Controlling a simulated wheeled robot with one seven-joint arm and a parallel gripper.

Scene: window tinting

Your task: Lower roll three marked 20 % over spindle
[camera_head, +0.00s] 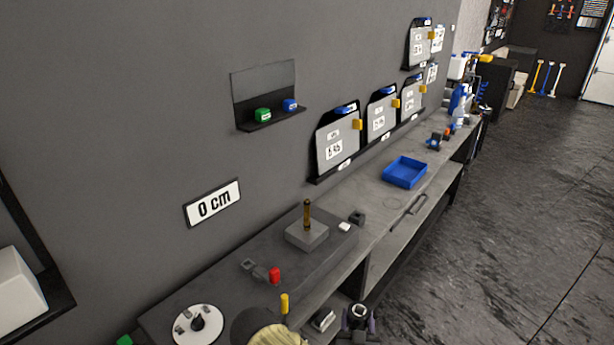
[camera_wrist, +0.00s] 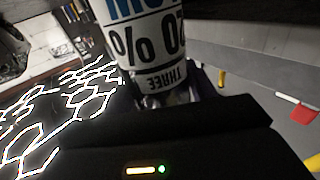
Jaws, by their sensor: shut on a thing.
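In the wrist view, the white roll (camera_wrist: 150,45) carries black upside-down print reading "20 %" and "THREE", with blue letters above. My gripper (camera_wrist: 165,97) is shut on this roll near its "THREE" end; the fingers are mostly hidden behind the dark housing. In the head view, a brass upright post (camera_head: 307,214), which looks like the spindle, stands bare on a grey square block (camera_head: 307,236) on the bench. The post is not recognisable in the wrist view, so I cannot tell how far the roll is from it. I cannot surely pick out the roll in the head view.
A red piece (camera_head: 274,275) and a yellow peg (camera_head: 284,303) are near the bench front, left of the block. A white disc (camera_head: 198,325) lies at the near left. A blue tray (camera_head: 405,172) sits farther along. Open floor (camera_head: 480,260) lies right of the bench.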

